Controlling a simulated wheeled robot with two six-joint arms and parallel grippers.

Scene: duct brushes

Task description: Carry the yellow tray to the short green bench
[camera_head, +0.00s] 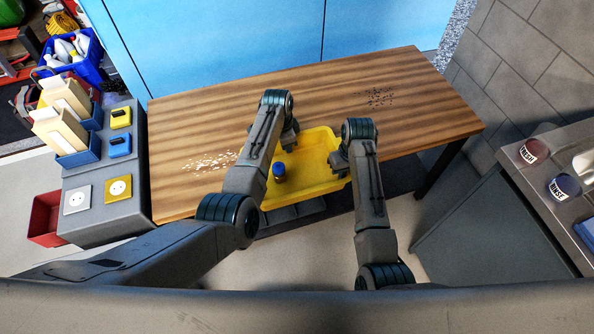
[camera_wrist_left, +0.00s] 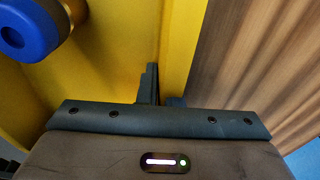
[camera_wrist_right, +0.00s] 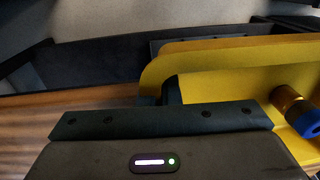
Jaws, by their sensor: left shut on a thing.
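The yellow tray (camera_head: 318,150) is at the front edge of the wooden table and seems to overhang it; I cannot tell whether it rests on the wood. A small brass-coloured piece with a blue end (camera_head: 279,172) is inside it, and also shows in the left wrist view (camera_wrist_left: 28,28). I cannot make out a green bench.
The wooden table (camera_head: 410,100) has pale bits at left and dark bits at right. A grey bench (camera_head: 80,178) with boxes and sockets stands left, with a red bin (camera_head: 45,215) beside it. A dark grey cabinet (camera_head: 490,235) with brush tins stands right. Blue doors are behind.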

